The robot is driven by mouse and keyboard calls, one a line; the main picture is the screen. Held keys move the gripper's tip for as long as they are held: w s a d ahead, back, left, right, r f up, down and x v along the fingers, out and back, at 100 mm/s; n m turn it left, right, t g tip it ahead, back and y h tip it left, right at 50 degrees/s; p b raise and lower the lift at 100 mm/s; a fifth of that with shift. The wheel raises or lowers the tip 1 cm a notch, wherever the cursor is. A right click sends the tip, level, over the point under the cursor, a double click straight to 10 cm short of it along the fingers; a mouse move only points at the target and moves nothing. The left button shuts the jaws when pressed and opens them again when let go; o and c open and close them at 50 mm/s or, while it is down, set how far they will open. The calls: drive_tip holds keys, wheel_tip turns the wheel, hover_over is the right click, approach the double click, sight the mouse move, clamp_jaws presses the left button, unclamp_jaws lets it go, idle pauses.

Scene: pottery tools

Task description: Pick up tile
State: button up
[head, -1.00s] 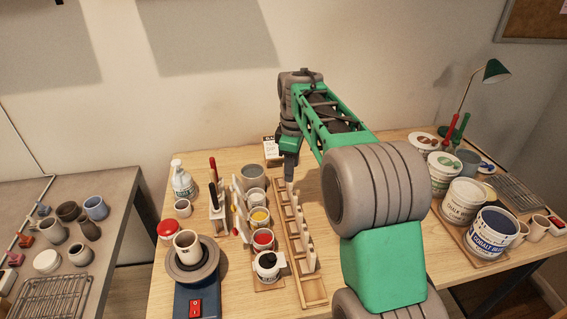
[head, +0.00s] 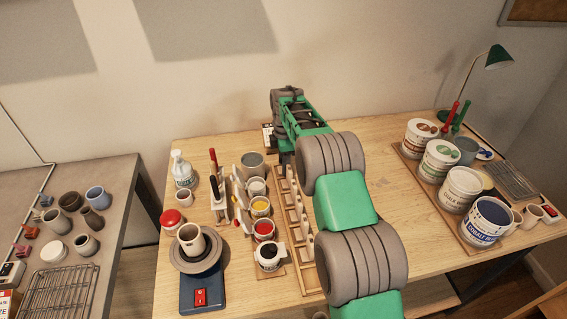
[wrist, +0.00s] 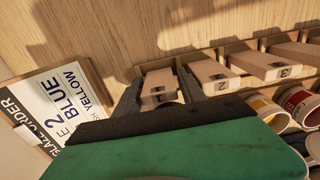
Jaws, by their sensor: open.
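Several pale clay tiles stand in a row in a long wooden rack (head: 311,276), partly hidden behind my arm in the head view. In the wrist view the tiles carry numbers: tile 1 (wrist: 159,83), tile 2 (wrist: 213,76) and tile 3 (wrist: 268,66). My gripper (wrist: 158,90) is open, with one dark finger on each side of tile 1. I cannot tell whether the fingers touch it. In the head view my gripper (head: 285,158) is at the rack's far end, and its fingertips are mostly hidden.
A glaze order card (wrist: 57,108) lies beside tile 1. Glaze cups, such as a yellow one (head: 260,206) and a red one (head: 263,230), stand close left of the rack. Large glaze buckets (head: 461,188) stand at the right. Bare table lies between my arm and the buckets.

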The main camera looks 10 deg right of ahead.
clamp_jaws()
idle(0.3)
